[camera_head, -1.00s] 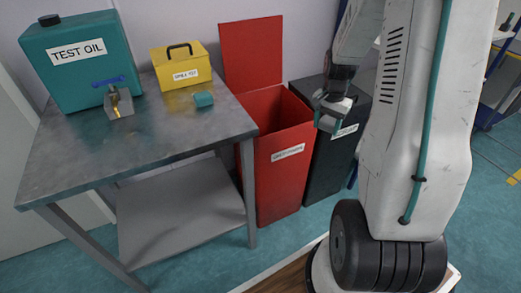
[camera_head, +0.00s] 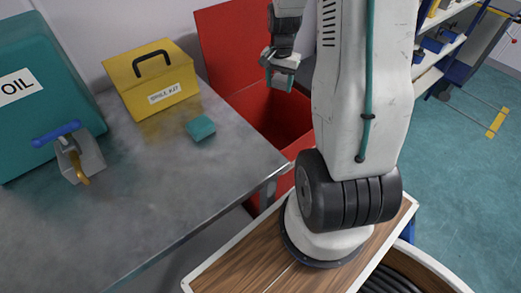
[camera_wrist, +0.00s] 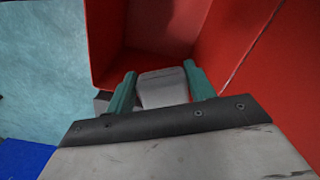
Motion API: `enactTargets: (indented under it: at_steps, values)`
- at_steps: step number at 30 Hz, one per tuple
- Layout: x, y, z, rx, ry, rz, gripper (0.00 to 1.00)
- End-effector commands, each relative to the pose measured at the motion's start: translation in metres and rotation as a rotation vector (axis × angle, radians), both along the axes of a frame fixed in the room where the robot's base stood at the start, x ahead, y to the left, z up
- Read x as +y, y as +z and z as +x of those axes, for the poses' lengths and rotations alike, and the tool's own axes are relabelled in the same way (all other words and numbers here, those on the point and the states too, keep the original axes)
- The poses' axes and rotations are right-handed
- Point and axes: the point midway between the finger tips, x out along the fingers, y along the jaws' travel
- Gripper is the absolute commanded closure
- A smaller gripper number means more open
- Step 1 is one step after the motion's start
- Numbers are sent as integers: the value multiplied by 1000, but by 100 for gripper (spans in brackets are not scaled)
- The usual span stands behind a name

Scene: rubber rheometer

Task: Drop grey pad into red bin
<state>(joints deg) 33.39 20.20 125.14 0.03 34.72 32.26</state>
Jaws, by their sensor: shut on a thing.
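The grey pad (camera_wrist: 163,88) sits between the two teal fingers of my gripper (camera_wrist: 160,92) in the wrist view. My gripper is shut on it. In the head view my gripper (camera_head: 279,80) hangs above the red bin (camera_head: 240,45), whose lid stands raised at the back. In the wrist view the red bin's wall (camera_wrist: 235,50) fills much of the picture, and its open inside shows beyond the pad. The bin's front is partly hidden by my arm and the table in the head view.
A metal table (camera_head: 150,220) stands left of the bin. On it are a yellow spill kit box (camera_head: 150,78), a teal block (camera_head: 201,128), a teal oil container (camera_head: 40,100) and a small tap or scoop-like item (camera_head: 80,160). Shelving (camera_head: 440,45) stands at the right.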

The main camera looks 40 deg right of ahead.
Motion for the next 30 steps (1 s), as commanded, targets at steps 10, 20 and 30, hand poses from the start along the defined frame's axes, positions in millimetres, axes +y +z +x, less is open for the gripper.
enactTargets:
  at_steps: [10,20,30]
  values:
    - [-1,-27,-1,3,-2,2,68]
    - [-3,-57,-2,1,-5,0,68]
    - [-3,-60,-1,0,-5,0,68]
